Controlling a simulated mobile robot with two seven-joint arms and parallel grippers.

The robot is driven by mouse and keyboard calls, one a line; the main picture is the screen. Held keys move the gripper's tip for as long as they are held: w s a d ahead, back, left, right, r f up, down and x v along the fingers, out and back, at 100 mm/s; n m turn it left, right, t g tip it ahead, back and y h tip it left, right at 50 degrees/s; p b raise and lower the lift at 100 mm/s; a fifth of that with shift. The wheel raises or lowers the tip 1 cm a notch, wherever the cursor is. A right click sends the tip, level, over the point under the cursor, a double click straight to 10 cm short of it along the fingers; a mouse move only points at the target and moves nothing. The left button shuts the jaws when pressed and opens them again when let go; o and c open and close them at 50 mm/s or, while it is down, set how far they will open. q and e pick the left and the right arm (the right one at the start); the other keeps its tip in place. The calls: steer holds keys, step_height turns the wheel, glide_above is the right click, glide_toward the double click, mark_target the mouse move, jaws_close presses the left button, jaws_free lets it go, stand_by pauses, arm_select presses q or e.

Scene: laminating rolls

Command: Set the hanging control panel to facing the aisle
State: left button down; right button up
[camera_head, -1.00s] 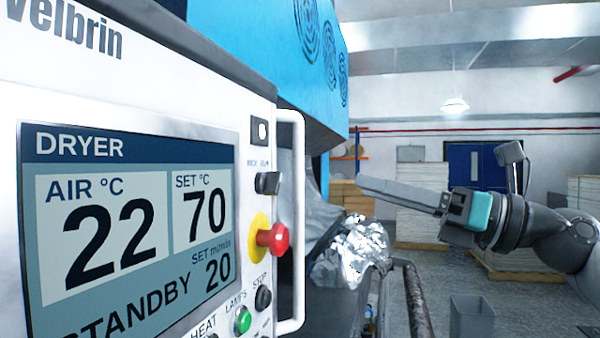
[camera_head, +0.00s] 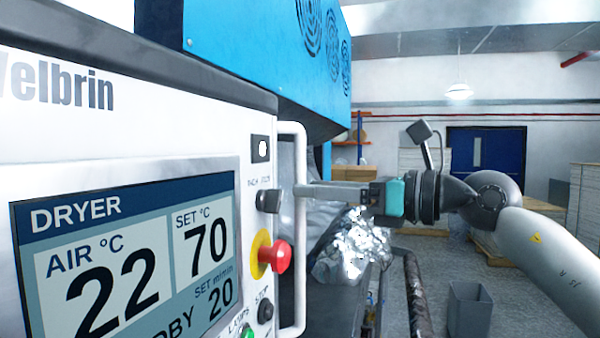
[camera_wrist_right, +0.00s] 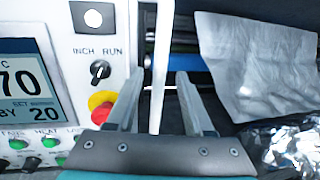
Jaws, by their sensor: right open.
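The hanging control panel (camera_head: 150,145) is a white box with a dark top edge and a lit DRYER screen (camera_head: 130,250). It fills the left of the head view, its face turned toward me at a slant. A white upright bar handle (camera_head: 300,250) runs down its right edge. My right gripper (camera_head: 300,190) reaches in from the right at the handle's upper half. In the right wrist view, the handle (camera_wrist_right: 160,70) stands between the two open fingers of the gripper (camera_wrist_right: 158,95), with gaps at both sides. My left gripper is not in view.
A red stop button (camera_head: 278,256) and switches sit close beside the handle. A blue machine housing (camera_head: 260,45) hangs above and behind. Crumpled foil (camera_head: 350,250) and a dark rail (camera_head: 415,300) lie below my right arm. A grey bin (camera_head: 468,308) stands on open floor.

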steer(key=p+x, duration=0.1)
steer(key=x, duration=0.2)
steer(key=shift+w+a, duration=0.1)
steer(key=shift+a, duration=0.15)
jaws_close()
stand_by(1.3)
